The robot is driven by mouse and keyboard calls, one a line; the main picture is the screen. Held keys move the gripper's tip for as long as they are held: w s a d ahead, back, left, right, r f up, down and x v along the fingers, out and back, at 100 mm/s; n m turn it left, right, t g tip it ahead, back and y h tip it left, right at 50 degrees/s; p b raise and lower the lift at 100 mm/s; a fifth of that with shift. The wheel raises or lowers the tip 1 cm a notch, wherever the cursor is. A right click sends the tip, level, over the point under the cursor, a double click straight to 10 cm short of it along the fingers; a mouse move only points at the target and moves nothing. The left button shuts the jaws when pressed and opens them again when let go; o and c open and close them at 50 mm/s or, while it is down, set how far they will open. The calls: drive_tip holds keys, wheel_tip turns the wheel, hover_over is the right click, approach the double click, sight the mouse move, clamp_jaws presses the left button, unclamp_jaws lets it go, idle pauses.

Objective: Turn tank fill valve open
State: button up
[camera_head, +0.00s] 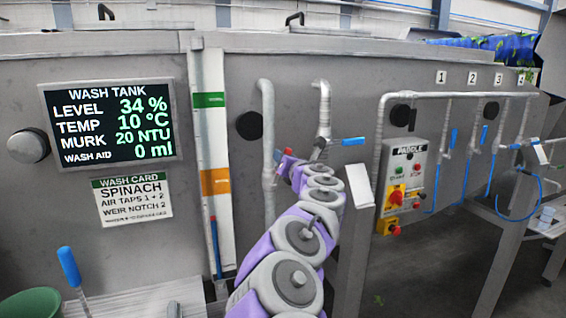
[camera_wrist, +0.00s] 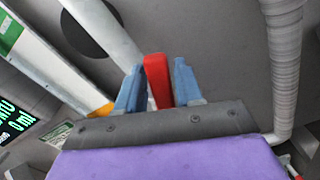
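My gripper (camera_head: 284,156) is at the upright grey pipe (camera_head: 266,110) left of the middle in the head view. A bit of the red handle (camera_head: 287,151) shows in the head view. The valve body is mostly hidden. The wash tank display (camera_head: 110,123) reads level 34 %, temp 10 °C, murk 20 NTU, wash aid 0 ml.
A second pipe (camera_head: 324,105) with a blue lever (camera_head: 352,141) stands just right of my gripper. Further right are a control box (camera_head: 404,180) with buttons and numbered taps with blue levers (camera_head: 453,139). A blue-handled tool (camera_head: 69,267) and green bucket (camera_head: 30,303) are lower left.

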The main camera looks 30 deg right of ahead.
drive_tip(key=shift+o, duration=0.7)
drive_tip(key=shift+s, duration=0.1)
drive_tip(key=shift+o, duration=0.3)
drive_tip(key=shift+w+d+f, duration=0.15)
drive_tip(key=shift+w+f, duration=0.1)
drive_tip(key=shift+f, duration=0.1)
drive_tip(key=p+v, duration=0.1)
drive_tip(key=v, duration=1.6)
drive_tip(key=shift+s, duration=0.15)
